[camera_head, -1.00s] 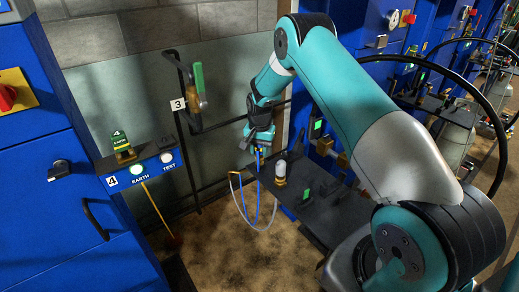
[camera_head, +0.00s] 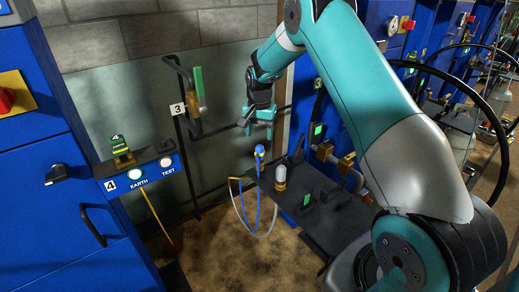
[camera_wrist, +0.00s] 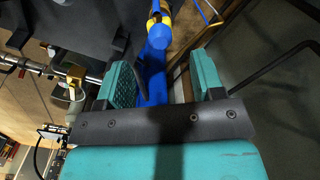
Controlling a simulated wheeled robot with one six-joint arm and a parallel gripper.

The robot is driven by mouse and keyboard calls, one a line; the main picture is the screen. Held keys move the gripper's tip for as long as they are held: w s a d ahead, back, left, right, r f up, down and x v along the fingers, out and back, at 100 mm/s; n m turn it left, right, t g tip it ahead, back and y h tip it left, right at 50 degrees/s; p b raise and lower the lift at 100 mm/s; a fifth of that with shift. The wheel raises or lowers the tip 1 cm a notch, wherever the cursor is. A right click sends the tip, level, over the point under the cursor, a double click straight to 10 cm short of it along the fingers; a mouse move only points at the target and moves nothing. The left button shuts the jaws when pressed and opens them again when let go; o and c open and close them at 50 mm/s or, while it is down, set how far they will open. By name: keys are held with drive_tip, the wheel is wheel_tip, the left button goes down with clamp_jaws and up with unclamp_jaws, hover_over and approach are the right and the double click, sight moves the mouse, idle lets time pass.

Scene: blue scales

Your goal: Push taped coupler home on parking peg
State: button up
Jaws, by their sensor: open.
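The coupler (camera_head: 259,152), blue with yellow tape, stands upright at the left end of the dark shelf (camera_head: 325,195). Whatever peg is under it is hidden, so I cannot tell how deep it sits. In the wrist view the coupler (camera_wrist: 156,28) shows at the top centre, beyond the fingertips. My gripper (camera_head: 259,131) is above the coupler in the head view, empty and apart from it. In the wrist view its two teal finger pads (camera_wrist: 164,78) stand wide apart.
A white-topped brass fitting (camera_head: 281,178) stands just right of the coupler. Blue and grey hoses (camera_head: 243,208) hang off the shelf's left edge. Brass pipework (camera_head: 346,163) and blue cabinets lie to the right. A handled lever (camera_head: 197,90) is on the glass panel behind.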

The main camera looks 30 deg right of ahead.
sight(260, 147)
wheel_tip(260, 147, up, 8)
idle(0.4)
drive_tip(key=c, duration=0.6)
drive_tip(key=shift+w+f+p, duration=0.1)
drive_tip(key=shift+f+p, duration=0.05)
drive_tip(key=shift+p, duration=0.85)
drive_tip(key=c, duration=0.4)
drive_tip(key=shift+w+f+n+p, duration=0.1)
drive_tip(key=shift+f+n+p, duration=0.25)
drive_tip(key=shift+p, duration=0.6)
clamp_jaws()
wheel_tip(260, 147, down, 4)
drive_tip(key=n+p, duration=0.2)
drive_tip(key=p, duration=0.3)
drive_tip(key=shift+r+p, duration=0.15)
drive_tip(key=shift+p, duration=0.2)
drive_tip(key=shift+s+f, duration=0.2)
drive_tip(key=shift+f, duration=0.15)
drive_tip(key=shift+f+b, duration=1.8)
drive_tip(key=shift+f, duration=1.4)
